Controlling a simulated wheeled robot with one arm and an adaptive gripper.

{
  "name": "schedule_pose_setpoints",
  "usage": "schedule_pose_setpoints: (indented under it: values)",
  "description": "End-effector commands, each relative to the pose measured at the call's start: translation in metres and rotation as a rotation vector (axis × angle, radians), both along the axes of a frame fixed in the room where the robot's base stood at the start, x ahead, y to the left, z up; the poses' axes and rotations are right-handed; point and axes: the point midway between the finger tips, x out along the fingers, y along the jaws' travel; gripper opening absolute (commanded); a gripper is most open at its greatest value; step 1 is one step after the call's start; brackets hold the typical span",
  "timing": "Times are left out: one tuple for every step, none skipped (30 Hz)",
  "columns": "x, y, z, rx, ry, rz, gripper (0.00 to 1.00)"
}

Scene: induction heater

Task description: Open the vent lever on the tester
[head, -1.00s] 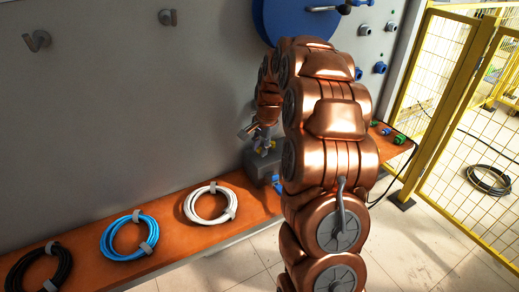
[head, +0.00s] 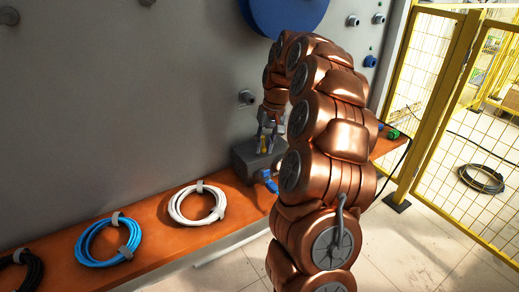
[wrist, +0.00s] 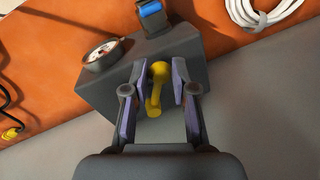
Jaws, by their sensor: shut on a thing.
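The tester is a grey box (head: 243,158) on the orange shelf, partly hidden by my arm in the head view. In the wrist view its body (wrist: 92,98) carries a round white-faced gauge (wrist: 103,54) and a blue fitting (wrist: 152,15). The yellow vent lever (wrist: 156,90) sits on the tester, between my fingers. The lever (head: 264,144) also shows small in the head view. My gripper (wrist: 158,76) points down at the tester and is shut on the lever. In the head view my gripper (head: 267,128) is just above the box.
The orange shelf (head: 160,222) runs along a grey wall (head: 130,100). White (head: 197,204), blue (head: 108,240) and black (head: 22,272) cable coils lie on it, left of the tester. A yellow mesh fence (head: 440,90) stands at the right.

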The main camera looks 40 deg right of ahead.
Motion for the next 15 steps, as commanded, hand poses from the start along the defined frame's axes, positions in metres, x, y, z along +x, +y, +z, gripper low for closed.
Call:
schedule_pose_setpoints:
  values:
    - [-0.001, -0.003, -0.002, 0.0, 0.001, 0.043, 0.0]
    - [-0.002, -0.004, -0.002, 0.0, 0.0, 0.07, 0.0]
    - [-0.002, -0.006, -0.001, -0.002, -0.001, 0.107, 0.0]
    - [-0.003, -0.008, -0.001, -0.003, -0.002, 0.133, 0.0]
    - [-0.003, -0.01, -0.001, -0.003, -0.001, 0.161, 0.0]
    - [-0.004, -0.011, -0.001, -0.002, 0.001, 0.196, 0.0]
    - [-0.005, -0.012, -0.001, -0.001, 0.002, 0.22, 0.0]
    - [-0.005, -0.013, -0.001, 0.0, 0.003, 0.246, 0.0]
    - [-0.006, -0.015, -0.001, 0.0, 0.003, 0.277, 0.0]
    - [-0.006, -0.016, -0.001, 0.0, 0.002, 0.299, 0.0]
    - [-0.006, -0.017, -0.001, -0.002, 0.001, 0.321, 0.0]
    - [-0.006, -0.019, 0.0, -0.002, 0.0, 0.347, 0.0]
    - [-0.006, -0.02, 0.0, -0.002, -0.001, 0.366, 0.0]
    - [-0.007, -0.021, 0.0, -0.003, 0.0, 0.384, 0.0]
    - [-0.007, -0.022, 0.0, -0.002, 0.001, 0.407, 0.0]
